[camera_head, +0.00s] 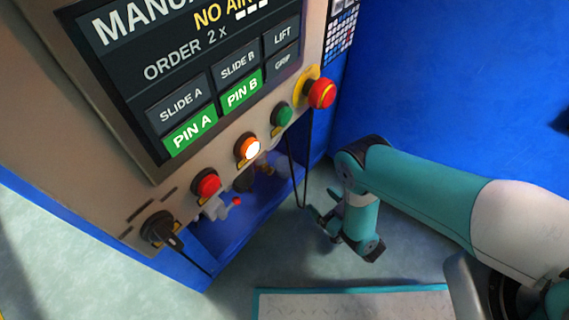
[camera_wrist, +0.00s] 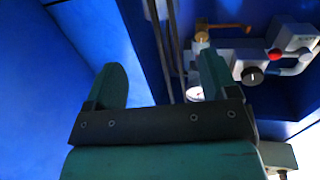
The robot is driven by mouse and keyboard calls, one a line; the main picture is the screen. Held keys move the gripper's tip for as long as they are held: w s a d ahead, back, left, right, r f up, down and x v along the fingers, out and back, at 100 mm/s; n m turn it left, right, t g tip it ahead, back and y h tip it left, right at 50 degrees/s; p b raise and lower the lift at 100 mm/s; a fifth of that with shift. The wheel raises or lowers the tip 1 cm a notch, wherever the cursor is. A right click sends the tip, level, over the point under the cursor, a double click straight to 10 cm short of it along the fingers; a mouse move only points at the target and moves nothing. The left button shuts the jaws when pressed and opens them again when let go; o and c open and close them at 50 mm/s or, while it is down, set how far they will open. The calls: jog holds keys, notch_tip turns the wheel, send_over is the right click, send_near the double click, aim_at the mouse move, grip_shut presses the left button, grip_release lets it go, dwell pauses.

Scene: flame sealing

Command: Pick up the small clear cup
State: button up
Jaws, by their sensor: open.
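No small clear cup shows in either view. My gripper (camera_head: 323,214) is in the head view, right of the control panel and low, beside the opening under it. In the wrist view my gripper (camera_wrist: 162,78) has its two teal fingers wide apart, with nothing held between them. Beyond the fingers are a blue wall and part of the machine's fittings.
The control panel (camera_head: 105,190) has a screen (camera_head: 150,85), several buttons and a black rotary switch (camera_head: 160,229). A red emergency button (camera_head: 321,93) sticks out near my arm. Black cables (camera_head: 299,170) hang beside my gripper. Pipe fittings with a red knob (camera_wrist: 274,55) sit in the blue recess.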

aim_at(290, 173)
jog(key=b+x, duration=1.2)
jog(key=shift+s+a+f+b, duration=0.1)
jog(key=shift+s+a+b, duration=0.15)
jog(key=shift+b, duration=0.15)
jog(key=b+x, duration=0.3)
jog(key=b, duration=0.1)
jog(key=shift+w+f, duration=0.2)
jog(key=shift+w, duration=0.05)
jog(key=shift+w+a+r+b, duration=0.1)
jog(key=shift+w+a+b, duration=0.4)
jog(key=shift+a, duration=0.05)
jog(key=shift+w+a+r, duration=0.1)
jog(key=shift+w+r, duration=0.1)
jog(key=shift+w, duration=0.05)
jog(key=c, duration=0.7)
jog(key=shift+o, duration=0.2)
